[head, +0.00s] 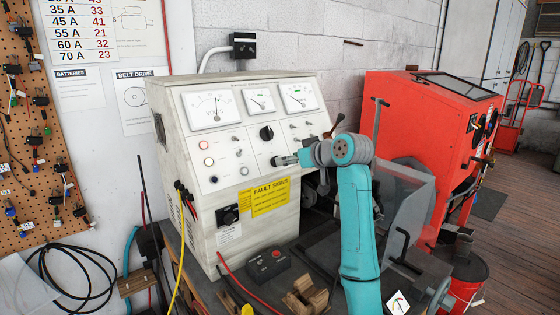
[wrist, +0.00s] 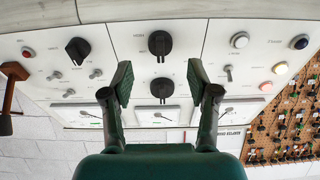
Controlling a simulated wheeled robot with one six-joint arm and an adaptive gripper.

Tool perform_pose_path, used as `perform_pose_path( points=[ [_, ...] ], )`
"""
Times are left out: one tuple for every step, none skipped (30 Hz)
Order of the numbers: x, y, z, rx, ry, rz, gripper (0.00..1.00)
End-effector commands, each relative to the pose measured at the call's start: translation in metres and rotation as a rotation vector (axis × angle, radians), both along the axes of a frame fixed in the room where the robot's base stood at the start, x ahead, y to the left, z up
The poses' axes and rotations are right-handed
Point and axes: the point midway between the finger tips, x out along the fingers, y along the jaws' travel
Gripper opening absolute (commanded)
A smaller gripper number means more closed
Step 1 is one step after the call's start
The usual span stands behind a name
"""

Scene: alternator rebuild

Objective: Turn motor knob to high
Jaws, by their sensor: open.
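A pale test bench (head: 170,100) carries a sloped control panel with several knobs. In the wrist view, turned upside down, two black knobs sit in the middle section: one farther from the gauges (wrist: 160,43) and one nearer them (wrist: 162,88). A third black knob (wrist: 78,50) is on the left section. The labels are too small to read, so I cannot tell which is the motor knob. My gripper (wrist: 160,75) is open and empty, its fingers either side of the middle column. In the head view my gripper (head: 285,160) hides part of the panel's lower middle.
Three gauges (head: 261,102) line the panel's top. Toggles and round lamps (wrist: 239,40) flank the knobs. A red cabinet (head: 420,130) stands right. A black box with a red button (head: 268,262) lies in front.

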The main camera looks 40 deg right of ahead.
Motion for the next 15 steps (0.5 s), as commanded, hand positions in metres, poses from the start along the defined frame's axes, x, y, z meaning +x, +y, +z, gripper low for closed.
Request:
perform_pose_path(
  points=[
    [0.009,0.001,-0.004,0.001,0.003,0.003,0.59],
    [0.014,0.001,-0.006,0.001,0.002,0.002,0.59],
    [0.019,0.001,-0.008,0.001,0.003,0.002,0.59],
    [0.023,0.001,-0.01,0.001,0.003,0.001,0.59],
    [0.027,0.001,-0.012,0.001,0.002,0.001,0.59],
    [0.032,0.001,-0.013,0.001,0.002,0.001,0.59],
    [0.035,0.002,-0.015,0.001,0.002,0.001,0.59],
    [0.038,0.002,-0.016,0.001,0.002,0.001,0.59],
    [0.041,0.002,-0.017,0.0,0.001,0.001,0.59],
    [0.043,0.002,-0.018,0.0,0.001,0.001,0.59],
    [0.044,0.002,-0.018,0.0,0.001,0.001,0.59],
    [0.046,0.002,-0.019,0.0,0.001,0.001,0.59],
    [0.047,0.002,-0.02,0.0,0.001,0.001,0.59],
    [0.048,0.002,-0.02,0.0,0.001,0.001,0.59],
    [0.048,0.002,-0.02,-0.001,0.001,0.0,0.59]
  ],
)
